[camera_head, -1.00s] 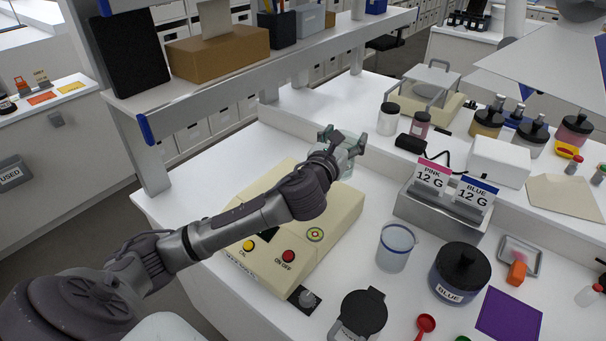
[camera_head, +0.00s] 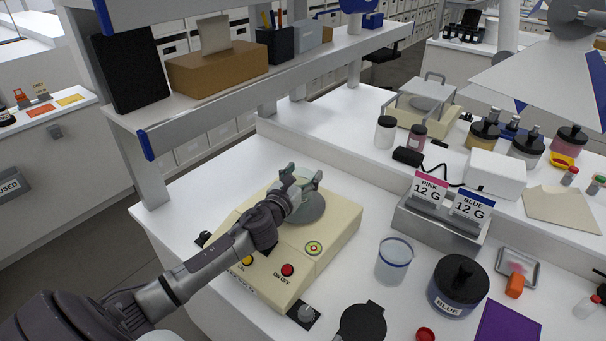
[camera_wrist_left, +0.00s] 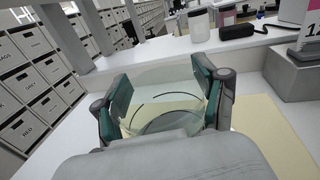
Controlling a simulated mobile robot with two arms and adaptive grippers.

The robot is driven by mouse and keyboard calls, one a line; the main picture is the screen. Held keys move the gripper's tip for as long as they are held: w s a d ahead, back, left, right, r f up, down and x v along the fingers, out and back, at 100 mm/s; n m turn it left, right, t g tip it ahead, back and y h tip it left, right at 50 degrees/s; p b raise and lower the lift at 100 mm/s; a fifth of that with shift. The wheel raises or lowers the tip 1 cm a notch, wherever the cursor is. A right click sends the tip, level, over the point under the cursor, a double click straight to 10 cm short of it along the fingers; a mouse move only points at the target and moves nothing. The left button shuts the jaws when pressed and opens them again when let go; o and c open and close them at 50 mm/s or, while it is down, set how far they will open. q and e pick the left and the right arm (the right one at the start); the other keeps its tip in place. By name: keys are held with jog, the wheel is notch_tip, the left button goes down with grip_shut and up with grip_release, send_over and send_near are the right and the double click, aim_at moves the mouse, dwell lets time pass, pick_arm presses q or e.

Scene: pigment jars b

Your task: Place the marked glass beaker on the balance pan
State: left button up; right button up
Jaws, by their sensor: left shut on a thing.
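My left gripper (camera_head: 302,181) is shut on a clear glass beaker (camera_wrist_left: 160,100), which stands between its green-padded fingers in the left wrist view. Dark curved lines show through the glass. In the head view the gripper and beaker are over the round grey balance pan (camera_head: 313,211) on the cream balance (camera_head: 330,237). I cannot tell whether the beaker touches the pan. A second glass beaker (camera_head: 393,264) with a blue band stands on the bench to the right. My right gripper is not in view.
A metal stand holds the PINK 12 G (camera_head: 430,188) and BLUE 12 G (camera_head: 472,203) cards. A dark-lidded BLUE jar (camera_head: 459,288) stands in front of it. A raised shelf (camera_head: 200,93) runs behind the balance. Bare white bench lies left of the balance.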

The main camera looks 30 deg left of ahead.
pick_arm(q)
jog(key=shift+f, duration=0.1)
jog(key=o, duration=1.2)
jog(key=s, duration=0.3)
jog(key=s+d+b, duration=0.1)
jog(key=s, duration=0.3)
jog(key=s+b, duration=0.1)
jog(key=s, duration=0.3)
jog(key=shift+d, duration=0.2)
jog(key=shift+s+r+b, duration=0.2)
jog(key=shift+s+b, duration=0.1)
jog(key=shift+s, duration=0.2)
jog(key=shift+f, duration=0.1)
